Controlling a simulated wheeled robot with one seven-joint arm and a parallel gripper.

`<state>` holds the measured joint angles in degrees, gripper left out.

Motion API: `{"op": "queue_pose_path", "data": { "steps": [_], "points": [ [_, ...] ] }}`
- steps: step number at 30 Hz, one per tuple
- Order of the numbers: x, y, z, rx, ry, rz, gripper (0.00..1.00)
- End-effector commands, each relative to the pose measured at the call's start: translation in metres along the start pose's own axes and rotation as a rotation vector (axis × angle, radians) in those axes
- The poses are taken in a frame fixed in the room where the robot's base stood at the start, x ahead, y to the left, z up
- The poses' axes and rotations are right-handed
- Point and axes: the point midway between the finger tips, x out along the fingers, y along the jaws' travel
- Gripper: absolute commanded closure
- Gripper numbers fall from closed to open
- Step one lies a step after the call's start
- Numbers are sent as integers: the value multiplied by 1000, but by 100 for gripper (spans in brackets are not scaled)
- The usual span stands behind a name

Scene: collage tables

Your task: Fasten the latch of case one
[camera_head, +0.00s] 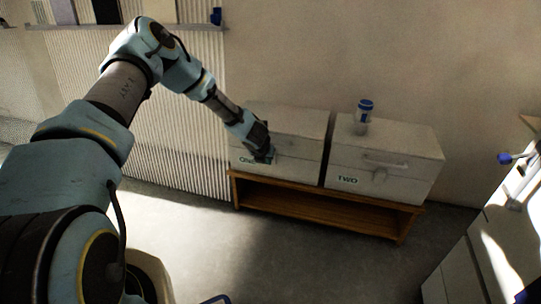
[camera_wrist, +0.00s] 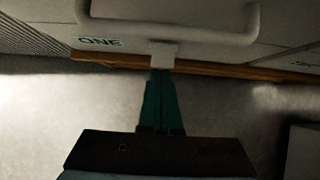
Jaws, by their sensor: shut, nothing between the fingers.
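Case one (camera_head: 300,122) is a pale box with a closed lid on the left of a low wooden bench. Its label "ONE" shows in the wrist view (camera_wrist: 100,42). In the wrist view a thick pale handle (camera_wrist: 190,30) crosses the case front. A small pale latch tab (camera_wrist: 163,55) hangs below the handle's middle. My gripper (camera_head: 268,157) is at the front of case one and partly hides it. In the wrist view my gripper's green fingers (camera_wrist: 161,74) are together and empty, their tips at the tab's lower edge. I cannot tell whether they touch it, or whether the latch is fastened.
Case two (camera_head: 385,150) stands close on the right, with a blue-capped jar (camera_head: 363,115) on its lid. The wooden bench (camera_head: 310,205) carries both cases. A pale cabinet (camera_head: 480,255) is at the right edge. The floor before the bench is clear.

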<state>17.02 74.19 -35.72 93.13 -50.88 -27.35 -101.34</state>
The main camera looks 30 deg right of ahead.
Motion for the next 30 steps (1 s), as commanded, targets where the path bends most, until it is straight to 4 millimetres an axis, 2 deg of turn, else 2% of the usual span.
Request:
{"op": "queue_pose_path", "data": {
  "steps": [4,12,24,30],
  "points": [
    [-7,4,5,0,-1,0,100],
    [-4,4,4,1,-2,0,100],
    [-18,4,12,0,-3,0,100],
    [-18,4,12,0,-3,0,100]
  ]
}}
